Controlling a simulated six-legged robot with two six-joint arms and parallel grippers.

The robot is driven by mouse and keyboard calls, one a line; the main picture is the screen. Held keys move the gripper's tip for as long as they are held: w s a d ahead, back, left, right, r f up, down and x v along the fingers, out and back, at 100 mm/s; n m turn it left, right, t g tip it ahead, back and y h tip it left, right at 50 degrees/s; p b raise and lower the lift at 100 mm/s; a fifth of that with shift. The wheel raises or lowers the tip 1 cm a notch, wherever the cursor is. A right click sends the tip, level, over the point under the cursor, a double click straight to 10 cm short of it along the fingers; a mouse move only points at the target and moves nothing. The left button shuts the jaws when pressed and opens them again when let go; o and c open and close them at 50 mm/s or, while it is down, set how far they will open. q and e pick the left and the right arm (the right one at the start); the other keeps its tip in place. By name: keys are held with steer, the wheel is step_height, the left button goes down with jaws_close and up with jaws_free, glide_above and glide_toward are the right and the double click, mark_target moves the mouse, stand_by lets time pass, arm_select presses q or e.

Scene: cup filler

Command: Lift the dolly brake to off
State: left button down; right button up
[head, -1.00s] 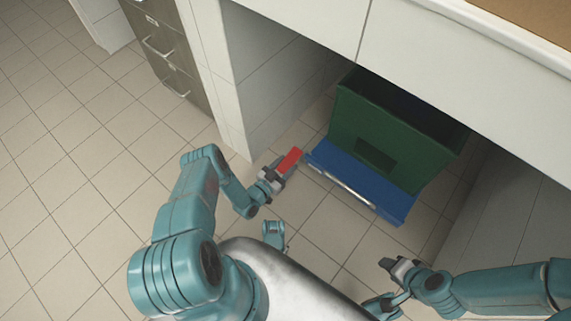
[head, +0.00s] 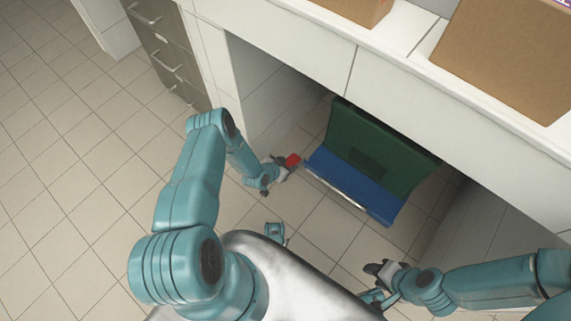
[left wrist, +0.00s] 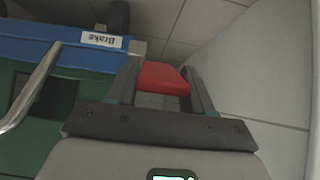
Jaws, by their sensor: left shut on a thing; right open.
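The blue dolly (head: 350,184) stands under the counter and carries a green bin (head: 366,148). The red brake lever (head: 293,160) is at the dolly's left corner. My left gripper (head: 284,163) is shut on it. In the left wrist view the red brake lever (left wrist: 163,78) sits between the two fingers, beside the dolly's corner. A white "Brake" label (left wrist: 101,40) shows on the blue dolly edge (left wrist: 60,46), upside down. My right gripper (head: 376,270) is open and empty, in front of the dolly and apart from it.
A metal handle bar (head: 334,188) runs along the dolly's front. The counter (head: 410,85) with cardboard boxes (head: 510,55) overhangs the dolly. A wall panel (left wrist: 270,65) stands close beside the lever. Tiled floor (head: 75,170) on the left is clear.

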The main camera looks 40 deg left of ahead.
arm_select(q)
steer(key=shift+w+r+g, duration=0.1)
steer(key=shift+r+g, duration=0.05)
steer(key=shift+g, duration=0.15)
steer(key=c, duration=0.5)
jaws_free()
steer(key=shift+r, duration=0.1)
steer(key=shift+s+r+p, duration=0.25)
steer(key=shift+p, duration=0.15)
steer(key=p+v, duration=0.6)
steer(key=v, duration=0.9)
steer(key=shift+s+a+r, duration=0.1)
steer(key=shift+s+r, duration=0.05)
steer(key=shift+s, duration=0.1)
